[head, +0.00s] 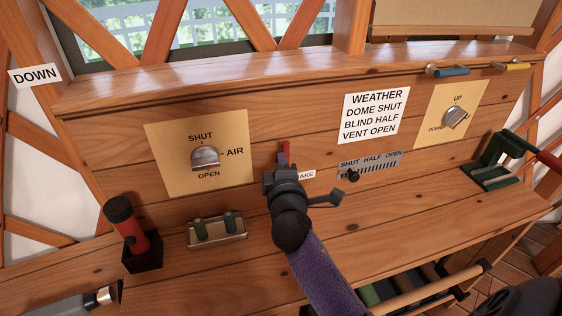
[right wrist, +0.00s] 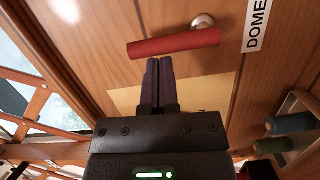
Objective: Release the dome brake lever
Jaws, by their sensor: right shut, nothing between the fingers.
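The dome brake lever (head: 286,151) is a red bar on the wooden panel, standing about upright in the head view. Its lower part is hidden by my gripper. In the right wrist view the whole red bar (right wrist: 173,43) shows, with a round metal pivot near one end and a white "DOME" label (right wrist: 257,25) beside it. In the head view only the end of that label (head: 304,174) shows. My right gripper (head: 281,172) is shut and empty. Its fingertips (right wrist: 160,62) are right beside the bar; I cannot tell whether they touch it. My left gripper is not in view.
The AIR knob (head: 205,157) is left of the lever. A black slider (head: 349,175) and the weather sign (head: 375,117) are to the right. A green device (head: 492,172) sits far right.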

